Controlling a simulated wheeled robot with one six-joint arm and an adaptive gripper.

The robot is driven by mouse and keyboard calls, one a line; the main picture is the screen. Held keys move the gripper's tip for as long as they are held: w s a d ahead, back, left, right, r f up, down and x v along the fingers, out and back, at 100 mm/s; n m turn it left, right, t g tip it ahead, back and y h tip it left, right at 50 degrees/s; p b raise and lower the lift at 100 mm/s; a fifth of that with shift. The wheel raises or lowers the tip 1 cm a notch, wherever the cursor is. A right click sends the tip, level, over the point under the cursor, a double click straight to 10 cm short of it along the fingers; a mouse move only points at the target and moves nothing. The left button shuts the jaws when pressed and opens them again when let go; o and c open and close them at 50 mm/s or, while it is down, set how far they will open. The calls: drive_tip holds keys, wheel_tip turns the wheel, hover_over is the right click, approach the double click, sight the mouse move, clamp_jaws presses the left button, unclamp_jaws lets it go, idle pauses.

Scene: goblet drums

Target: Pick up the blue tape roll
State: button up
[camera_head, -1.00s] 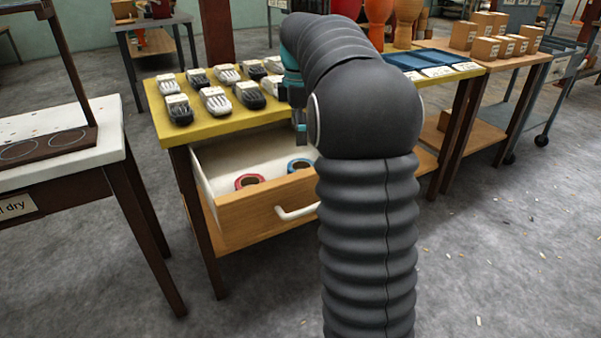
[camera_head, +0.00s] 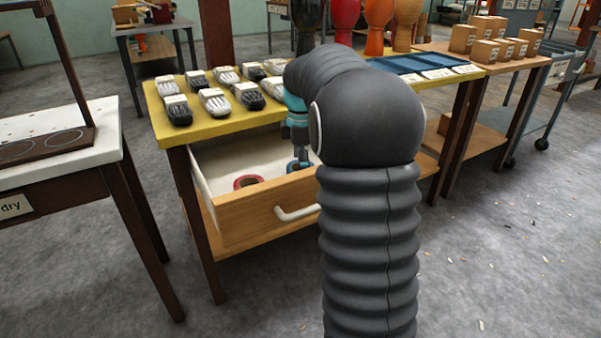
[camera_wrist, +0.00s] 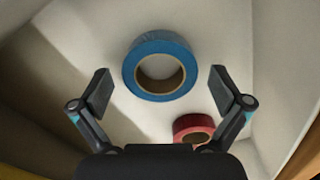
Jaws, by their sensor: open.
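The blue tape roll (camera_wrist: 160,91) lies flat on the drawer floor. In the wrist view it sits between and slightly beyond the fingertips of my gripper (camera_wrist: 160,88), with space on both sides. My gripper is open and empty, pointing down into the drawer. In the head view my gripper (camera_head: 300,157) is over the blue roll (camera_head: 291,166), which it partly hides. A red tape roll (camera_wrist: 193,127) lies close to the blue one, beside my right finger in the wrist view; it also shows in the head view (camera_head: 248,182).
The open drawer (camera_head: 262,210) with a white handle (camera_head: 296,213) surrounds the rolls; its walls are close. The yellow tabletop (camera_head: 205,128) above holds several packs of gloves (camera_head: 215,101). A blue tray (camera_head: 415,62) lies further right.

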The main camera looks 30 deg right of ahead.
drive_tip(key=c, duration=1.2)
